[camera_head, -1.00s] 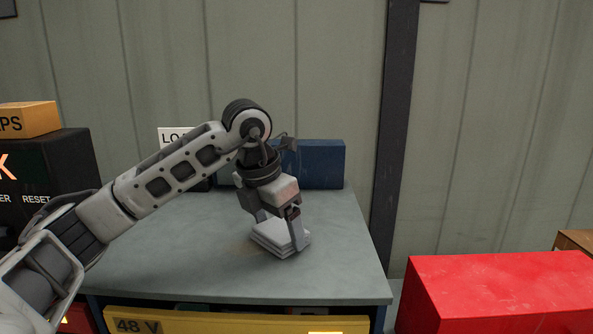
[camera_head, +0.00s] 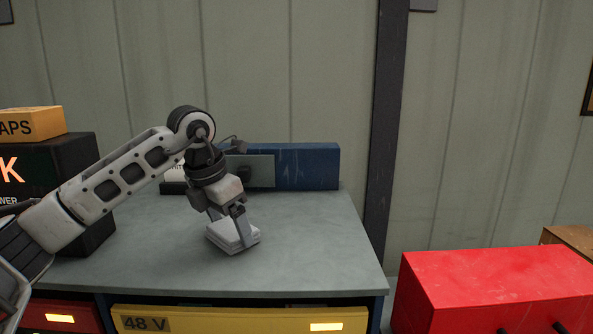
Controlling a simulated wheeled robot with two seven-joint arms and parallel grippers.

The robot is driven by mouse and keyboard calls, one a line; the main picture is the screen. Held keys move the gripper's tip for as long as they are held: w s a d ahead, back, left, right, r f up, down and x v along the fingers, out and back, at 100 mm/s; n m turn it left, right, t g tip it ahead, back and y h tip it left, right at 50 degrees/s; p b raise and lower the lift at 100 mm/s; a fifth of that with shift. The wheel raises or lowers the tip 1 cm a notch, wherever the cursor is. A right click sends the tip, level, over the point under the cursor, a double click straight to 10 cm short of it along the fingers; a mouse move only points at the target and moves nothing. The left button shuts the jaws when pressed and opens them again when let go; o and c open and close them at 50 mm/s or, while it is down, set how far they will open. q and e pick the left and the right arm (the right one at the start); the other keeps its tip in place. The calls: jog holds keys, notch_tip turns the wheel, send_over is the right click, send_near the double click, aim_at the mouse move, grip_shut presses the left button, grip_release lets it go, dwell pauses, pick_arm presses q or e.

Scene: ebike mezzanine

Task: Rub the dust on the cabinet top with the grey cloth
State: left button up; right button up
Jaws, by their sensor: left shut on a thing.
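The grey cloth (camera_head: 232,238) is a folded, light grey pad on the grey-green cabinet top (camera_head: 310,240). My left gripper (camera_head: 228,220) points down and is shut on the cloth, which is low at the surface, near the middle of the top. I cannot tell dust apart from the rest of the top's surface. My right gripper is not in view.
A blue box (camera_head: 308,167) stands at the back of the top. A black box (camera_head: 65,180) with an orange box (camera_head: 30,124) on it stands at the left. A yellow drawer (camera_head: 220,320) is below. A red case (camera_head: 500,285) stands at the right.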

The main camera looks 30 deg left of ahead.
pick_arm(q)
jog(key=shift+s+a+r, duration=0.2)
jog(key=shift+a, duration=0.15)
notch_tip(320, 180, up, 3)
jog(key=p, duration=0.2)
jog(key=shift+r+p, duration=0.15)
jog(key=shift+p, duration=0.25)
notch_tip(320, 180, up, 2)
jog(key=shift+r+p, duration=0.1)
jog(key=shift+p, duration=0.95)
jog(key=shift+r+p, duration=0.8)
jog(key=shift+r, duration=0.3)
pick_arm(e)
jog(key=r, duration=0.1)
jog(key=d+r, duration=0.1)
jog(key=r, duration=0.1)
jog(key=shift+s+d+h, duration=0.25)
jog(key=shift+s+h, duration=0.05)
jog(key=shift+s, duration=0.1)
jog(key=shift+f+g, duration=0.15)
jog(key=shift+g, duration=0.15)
